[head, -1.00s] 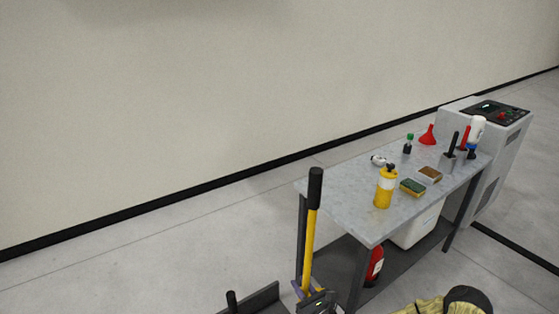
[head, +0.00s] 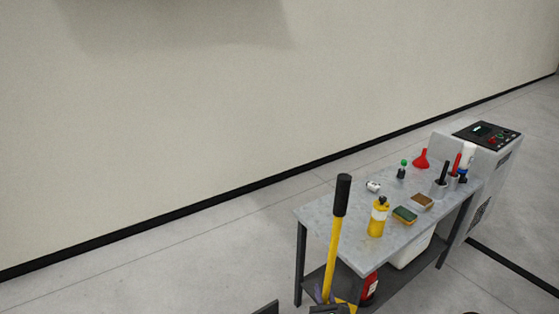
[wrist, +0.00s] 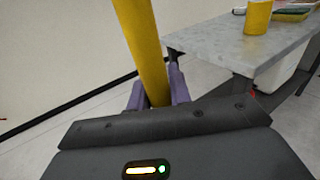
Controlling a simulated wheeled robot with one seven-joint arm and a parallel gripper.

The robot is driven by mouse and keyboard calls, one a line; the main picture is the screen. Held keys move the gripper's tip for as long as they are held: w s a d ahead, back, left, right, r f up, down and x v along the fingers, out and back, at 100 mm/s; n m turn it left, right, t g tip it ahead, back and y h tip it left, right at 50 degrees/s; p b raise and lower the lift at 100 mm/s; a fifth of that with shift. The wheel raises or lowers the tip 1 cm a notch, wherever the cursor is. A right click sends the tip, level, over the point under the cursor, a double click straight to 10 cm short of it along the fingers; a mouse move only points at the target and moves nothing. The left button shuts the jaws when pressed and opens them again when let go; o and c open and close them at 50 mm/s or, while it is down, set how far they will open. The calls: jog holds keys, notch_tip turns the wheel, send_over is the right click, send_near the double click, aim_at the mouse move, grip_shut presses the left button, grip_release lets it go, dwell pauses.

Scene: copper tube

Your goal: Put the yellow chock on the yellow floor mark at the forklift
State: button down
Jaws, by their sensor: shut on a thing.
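A yellow pole (head: 334,250) with a black grip (head: 343,194) on top stands slightly tilted in the head view. My gripper (head: 327,300) is at the bottom edge, low on this pole. In the wrist view, the purple-grey fingers of my gripper (wrist: 157,92) are shut on the yellow pole (wrist: 142,45), which rises between them. The pole looks like a long handle; its lower end is hidden by my gripper and the frame edge, so I cannot see the chock's body. No forklift and no yellow floor mark are in view.
A grey worktable (head: 325,216) stands close right of the pole, carrying a yellow bottle (head: 377,222), sponge (head: 405,215), red funnel (head: 421,159) and other small items. A red object (head: 370,287) and white bin (head: 412,250) sit below. A grey machine (head: 485,175) stands behind. Floor (head: 130,285) at left is clear.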

jog(key=shift+m+h, duration=0.6)
jog(key=shift+h, duration=0.3)
jog(key=r+p, duration=0.1)
jog(key=d+r+p, duration=0.1)
jog(key=s+d+r+p, duration=0.1)
jog(key=r, duration=0.1)
jog(key=shift+r, duration=0.1)
jog(key=s+f, duration=0.2)
jog(key=f, duration=0.1)
jog(key=s+f, duration=0.1)
jog(key=f, duration=0.1)
jog(key=shift+s+a, duration=0.1)
jog(key=shift+s, duration=0.3)
jog(key=shift+s+f, duration=0.3)
jog(key=shift+w, duration=0.1)
dwell(0.4)
